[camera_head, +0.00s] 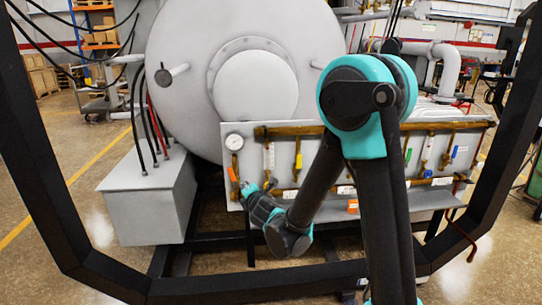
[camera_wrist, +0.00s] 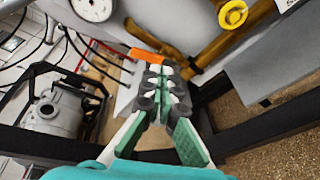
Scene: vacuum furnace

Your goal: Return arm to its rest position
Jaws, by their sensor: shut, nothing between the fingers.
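My arm reaches forward in the head view, with the elbow raised and the forearm angled down to the left. My gripper (camera_head: 244,186) is in front of the left end of the grey valve panel (camera_head: 230,203), below the round gauge (camera_head: 234,142). In the wrist view my gripper (camera_wrist: 162,75) is shut and empty. Its fingertips appear close to an orange valve handle (camera_wrist: 147,59); whether they touch it I cannot tell.
A large grey furnace chamber (camera_head: 180,100) stands behind the panel. A grey box (camera_head: 150,205) with cables is to the left. A black frame (camera_head: 60,190) surrounds the front and sides. A pump (camera_wrist: 60,110) shows at left in the wrist view.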

